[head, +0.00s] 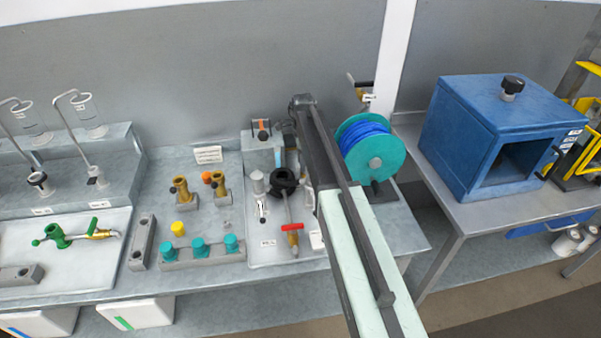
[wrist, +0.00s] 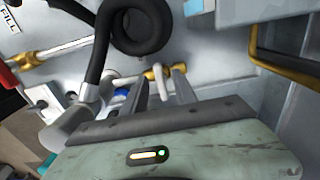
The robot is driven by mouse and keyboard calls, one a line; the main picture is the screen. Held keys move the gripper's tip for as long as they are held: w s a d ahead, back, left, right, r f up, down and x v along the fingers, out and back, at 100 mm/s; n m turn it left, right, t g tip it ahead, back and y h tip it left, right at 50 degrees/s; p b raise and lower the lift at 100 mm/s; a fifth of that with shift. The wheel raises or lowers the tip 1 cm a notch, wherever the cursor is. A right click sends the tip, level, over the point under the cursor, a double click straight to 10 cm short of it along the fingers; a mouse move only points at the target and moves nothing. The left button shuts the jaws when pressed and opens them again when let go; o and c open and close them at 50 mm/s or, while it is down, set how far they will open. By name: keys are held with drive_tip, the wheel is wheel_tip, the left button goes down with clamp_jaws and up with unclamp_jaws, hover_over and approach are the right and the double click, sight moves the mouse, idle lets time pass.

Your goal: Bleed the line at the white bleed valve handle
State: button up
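In the wrist view a small brass valve (wrist: 155,73) sits on the grey surface, with a pale, whitish handle (wrist: 162,88) at it. My gripper (wrist: 161,80) is open, its two grey fingers on either side of this handle. A gap shows between the fingers, and I cannot tell whether either touches the handle. In the head view my arm covers this spot, and neither the gripper nor the white handle can be made out there.
A black hose and ring (wrist: 140,25) lie just beyond the fingers. A brass pipe (wrist: 285,65) runs at the right. In the head view a red-handled valve (head: 291,227) is left of my arm, and a teal reel with blue hose (head: 375,165) and a blue box oven (head: 470,135) are right.

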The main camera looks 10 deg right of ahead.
drive_tip(key=shift+f, duration=0.75)
drive_tip(key=shift+r, duration=0.15)
drive_tip(key=shift+a, duration=0.1)
clamp_jaws()
